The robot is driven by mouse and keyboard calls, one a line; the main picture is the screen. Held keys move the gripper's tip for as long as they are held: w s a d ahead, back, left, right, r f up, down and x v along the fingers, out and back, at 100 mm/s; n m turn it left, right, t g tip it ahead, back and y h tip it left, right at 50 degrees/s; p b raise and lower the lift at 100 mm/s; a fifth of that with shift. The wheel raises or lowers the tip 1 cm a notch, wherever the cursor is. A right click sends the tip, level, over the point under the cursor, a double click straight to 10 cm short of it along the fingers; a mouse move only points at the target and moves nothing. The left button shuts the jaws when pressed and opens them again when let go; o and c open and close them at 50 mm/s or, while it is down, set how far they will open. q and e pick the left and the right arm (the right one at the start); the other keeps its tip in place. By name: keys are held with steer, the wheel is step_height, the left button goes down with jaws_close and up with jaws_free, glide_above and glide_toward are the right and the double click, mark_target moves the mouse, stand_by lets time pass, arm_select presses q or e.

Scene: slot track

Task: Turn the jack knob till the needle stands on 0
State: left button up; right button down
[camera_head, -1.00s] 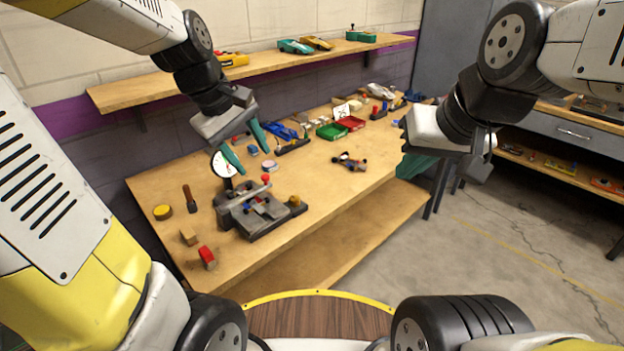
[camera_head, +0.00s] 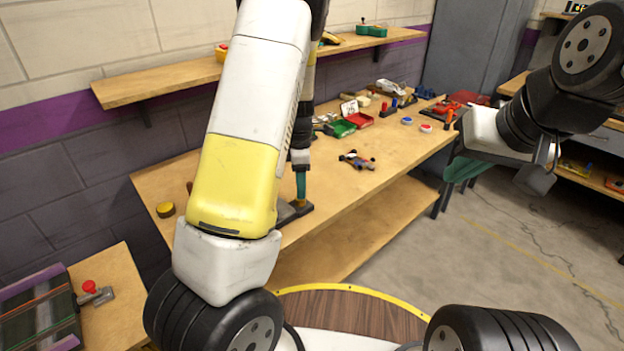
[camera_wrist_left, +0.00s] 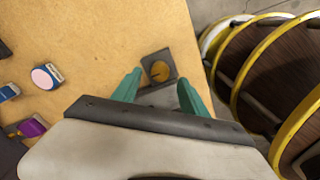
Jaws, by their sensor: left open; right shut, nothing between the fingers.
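The jack knob (camera_wrist_left: 161,71) is a round brass-coloured disc with a dark mark, on a dark square block (camera_wrist_left: 152,62) in the left wrist view. My left gripper (camera_wrist_left: 158,84) is open, its teal fingers on either side of the knob; contact cannot be told. In the head view the left gripper (camera_head: 300,186) points down at the near end of the grey fixture (camera_head: 290,214). My left arm hides most of the fixture, and the dial with its needle is not visible. My right gripper (camera_head: 462,170) is shut and empty, off the bench's right end.
A yellow disc (camera_head: 166,209) lies at the left. A wall shelf (camera_head: 160,83) runs behind. The bench's right front is clear.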

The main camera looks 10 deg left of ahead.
mark_target(300, 201)
arm_select(q)
step_height(300, 201, down, 4)
steer(key=shift+f, duration=0.1)
jaws_close()
stand_by(0.4)
